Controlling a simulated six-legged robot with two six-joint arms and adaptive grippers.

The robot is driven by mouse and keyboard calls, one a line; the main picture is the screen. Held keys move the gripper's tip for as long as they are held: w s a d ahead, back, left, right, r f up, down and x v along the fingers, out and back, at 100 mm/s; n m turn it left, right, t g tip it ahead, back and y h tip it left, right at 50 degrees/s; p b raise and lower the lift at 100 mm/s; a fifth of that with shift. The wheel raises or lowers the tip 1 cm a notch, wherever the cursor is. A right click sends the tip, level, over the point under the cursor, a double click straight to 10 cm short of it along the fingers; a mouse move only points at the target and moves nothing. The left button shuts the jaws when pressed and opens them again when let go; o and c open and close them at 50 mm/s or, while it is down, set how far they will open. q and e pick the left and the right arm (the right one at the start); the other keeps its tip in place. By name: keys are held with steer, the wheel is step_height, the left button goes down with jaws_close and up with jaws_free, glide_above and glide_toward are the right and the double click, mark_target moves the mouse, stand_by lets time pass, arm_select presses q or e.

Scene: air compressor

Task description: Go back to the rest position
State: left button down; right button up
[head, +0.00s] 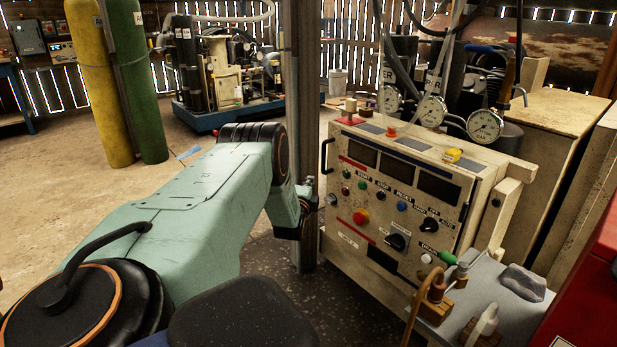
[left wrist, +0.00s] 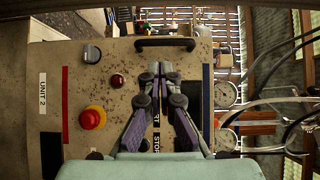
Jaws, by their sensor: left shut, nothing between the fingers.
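My left gripper (left wrist: 160,72) is in the left wrist view, its two fingers together at the tips, shut and empty. It is in front of the control panel (left wrist: 110,68), which shows turned on its side there. In the head view my left arm comes in from the left, and its dark wrist end (head: 308,203) is by the panel's left edge. Much of the gripper is hard to make out there. The compressor control box (head: 385,190) has displays, buttons, a red emergency stop (head: 361,217) and a black selector knob (head: 396,242). My right gripper is not in view.
A dark post (head: 300,70) stands just behind my left wrist. Gauges (head: 432,110) and hoses are behind the box. A grey side shelf (head: 482,275) holds small fittings and a grey cloth. A red cabinet (head: 590,290) is at right. Open floor (head: 50,185) is at left.

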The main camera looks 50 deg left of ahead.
arm_select(q)
steer(key=shift+s+d+f, duration=0.15)
steer(key=shift+s+d, duration=0.05)
steer(key=shift+s, duration=0.05)
